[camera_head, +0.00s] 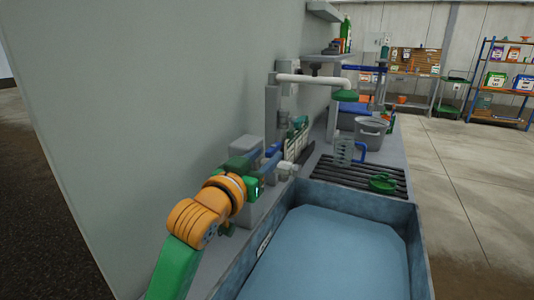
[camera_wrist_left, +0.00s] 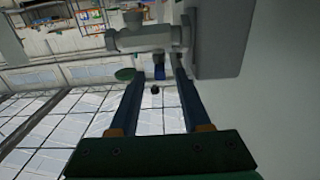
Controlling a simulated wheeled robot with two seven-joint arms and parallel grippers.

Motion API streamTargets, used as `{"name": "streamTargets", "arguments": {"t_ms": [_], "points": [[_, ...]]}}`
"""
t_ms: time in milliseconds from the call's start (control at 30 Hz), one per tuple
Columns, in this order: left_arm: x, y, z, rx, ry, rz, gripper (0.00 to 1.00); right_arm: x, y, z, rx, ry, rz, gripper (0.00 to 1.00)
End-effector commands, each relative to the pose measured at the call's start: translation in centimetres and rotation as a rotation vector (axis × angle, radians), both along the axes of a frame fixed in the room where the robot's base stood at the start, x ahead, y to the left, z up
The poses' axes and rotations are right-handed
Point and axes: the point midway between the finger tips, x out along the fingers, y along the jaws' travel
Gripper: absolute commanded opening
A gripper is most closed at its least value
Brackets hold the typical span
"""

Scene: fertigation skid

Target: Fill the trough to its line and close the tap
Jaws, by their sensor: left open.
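The trough (camera_head: 412,240) is a large grey-blue basin in the foreground of the head view. Its inside shows a flat light-blue surface; I cannot tell whether this is water or the bare bottom, and I cannot make out a fill line. White pipework (camera_head: 313,80) with a green head (camera_head: 344,95) runs out from the wall beyond the trough. My left gripper (camera_head: 275,156) is open beside the wall, left of the trough's far end. In the left wrist view its blue fingers (camera_wrist_left: 158,78) stand apart, with a pale pipe fitting (camera_wrist_left: 145,38) and a small blue part (camera_wrist_left: 159,66) ahead.
A slatted dark rack (camera_head: 340,177) lies beyond the trough, with a clear jug (camera_head: 343,152) and a green round item (camera_head: 382,183) on it. A grey tub (camera_head: 370,132) stands farther back. The wall (camera_head: 150,110) closes off the left; open floor (camera_head: 465,170) lies right.

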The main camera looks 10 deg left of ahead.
Motion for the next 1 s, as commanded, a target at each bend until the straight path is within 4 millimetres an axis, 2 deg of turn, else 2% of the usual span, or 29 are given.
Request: {"name": "streamTargets", "arguments": {"t_ms": [100, 300, 633, 667, 833, 1000], "points": [[2.0, -0.4, 0.3, -0.002, 0.002, 0.002, 0.47, 0.0, 0.0, 0.7, 0.000, 0.000, 0.000, 0.47], [4.3, -0.8, 0.2, 0.000, 0.000, 0.001, 0.47, 0.0, 0.0, 1.2, 0.000, 0.000, 0.000, 0.47], [4.9, -0.9, 0.0, 0.000, -0.001, 0.001, 0.47, 0.0, 0.0, 1.2, 0.001, 0.001, 0.000, 0.47], [4.9, -0.9, 0.0, 0.000, -0.001, 0.001, 0.45, 0.0, 0.0, 1.2, 0.001, 0.001, 0.000, 0.47], [4.9, -0.9, 0.0, 0.000, -0.001, 0.002, 0.00, 0.0, 0.0, 1.2, 0.001, 0.001, 0.000, 0.47], [4.9, -0.9, 0.0, 0.000, -0.001, 0.003, 0.00, 0.0, 0.0, 1.2, 0.001, 0.000, 0.000, 0.47]]}}
